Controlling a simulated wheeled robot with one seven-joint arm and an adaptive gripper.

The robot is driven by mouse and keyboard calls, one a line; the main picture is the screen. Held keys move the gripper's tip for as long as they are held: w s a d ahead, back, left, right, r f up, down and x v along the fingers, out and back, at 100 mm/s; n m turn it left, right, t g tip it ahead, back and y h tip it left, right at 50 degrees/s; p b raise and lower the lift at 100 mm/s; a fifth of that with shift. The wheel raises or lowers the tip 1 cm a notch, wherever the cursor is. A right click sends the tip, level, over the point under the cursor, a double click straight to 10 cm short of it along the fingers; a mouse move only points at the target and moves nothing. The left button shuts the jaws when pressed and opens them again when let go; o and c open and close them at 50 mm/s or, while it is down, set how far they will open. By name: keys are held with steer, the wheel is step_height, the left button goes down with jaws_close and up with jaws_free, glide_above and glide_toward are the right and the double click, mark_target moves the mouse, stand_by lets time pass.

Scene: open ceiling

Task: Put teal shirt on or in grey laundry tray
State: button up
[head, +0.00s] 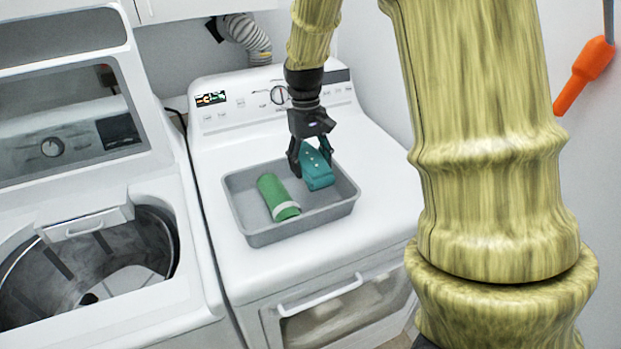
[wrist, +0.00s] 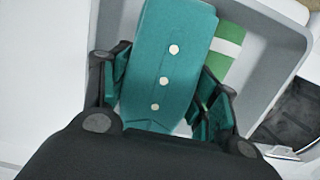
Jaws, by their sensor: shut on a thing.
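The teal shirt (head: 315,167) is a folded bundle with pale buttons, held between the fingers of my gripper (head: 311,150). In the head view it is over the right part of the grey laundry tray (head: 262,238); I cannot tell whether it touches the tray floor. In the wrist view the shirt (wrist: 168,62) lies between the fingers of my gripper (wrist: 168,95), with the tray (wrist: 279,50) behind it. My gripper is shut on the shirt and points down. The fingers hide part of the shirt.
A green rolled cloth (head: 273,193) with a white band lies in the tray's left half. The tray stands on a white dryer (head: 375,200). An open washer (head: 110,255) is at the left. An orange-handled thing (head: 583,75) is on the right wall.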

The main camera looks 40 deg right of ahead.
mark_target(309, 155)
steer(key=shift+s+f, duration=0.15)
steer(key=shift+f, duration=0.85)
steer(key=shift+f+p, duration=0.5)
steer(key=shift+f, duration=1.2)
steer(key=shift+f, duration=0.1)
steer(key=shift+f, duration=0.3)
steer(key=shift+f, duration=0.2)
steer(key=o, duration=1.2)
steer(key=shift+c, duration=0.2)
steer(key=r+b, duration=0.1)
steer(key=r, duration=0.3)
steer(key=w+r+b, duration=0.1)
steer(key=r, duration=0.8)
steer(key=shift+w+d+r+b, duration=0.1)
steer(key=shift+w+d+b, duration=0.1)
steer(key=shift+w+b, duration=0.2)
